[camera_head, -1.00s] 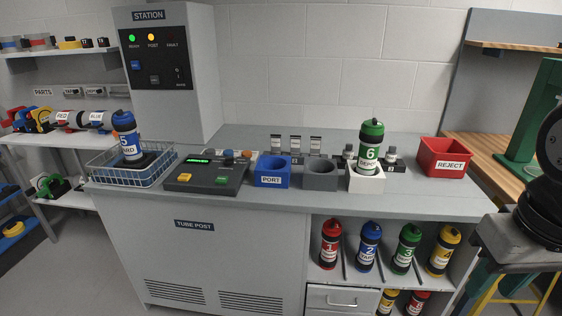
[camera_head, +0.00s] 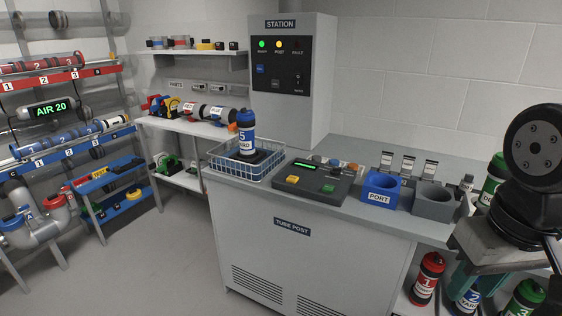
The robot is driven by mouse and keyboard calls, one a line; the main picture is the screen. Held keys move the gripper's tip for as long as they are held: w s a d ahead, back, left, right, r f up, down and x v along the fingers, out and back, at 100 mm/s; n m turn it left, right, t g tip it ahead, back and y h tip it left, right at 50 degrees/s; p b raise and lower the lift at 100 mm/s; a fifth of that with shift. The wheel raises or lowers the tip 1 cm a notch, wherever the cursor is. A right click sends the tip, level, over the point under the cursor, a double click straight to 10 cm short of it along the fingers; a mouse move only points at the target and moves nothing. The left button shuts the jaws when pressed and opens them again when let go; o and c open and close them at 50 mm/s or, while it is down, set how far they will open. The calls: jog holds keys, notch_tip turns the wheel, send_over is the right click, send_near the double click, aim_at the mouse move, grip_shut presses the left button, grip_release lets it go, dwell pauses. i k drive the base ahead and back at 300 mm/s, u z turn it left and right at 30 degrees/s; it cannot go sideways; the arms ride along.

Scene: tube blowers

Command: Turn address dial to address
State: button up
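The dark control console (camera_head: 338,199) sits on the tube post counter, between the wire basket and the blue PORT block. It has a small green display (camera_head: 304,164), a yellow button (camera_head: 292,179) and a green button (camera_head: 329,188). Small knobs stand along its back edge, among them a blue-grey one (camera_head: 333,162) and an orange one (camera_head: 352,167). I cannot tell which is the address dial, and the display text is too small to read.
The wire basket (camera_head: 238,168) left of the console holds a blue canister (camera_head: 246,133) marked 5. The blue PORT block (camera_head: 381,188) and a grey block (camera_head: 434,202) stand to its right. The STATION cabinet (camera_head: 318,95) stands behind. Open floor (camera_head: 180,260) lies at front left.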

aim_at(335, 171)
jog(key=u, duration=0.35)
jog(key=i, duration=1.4)
jog(key=z, duration=0.55)
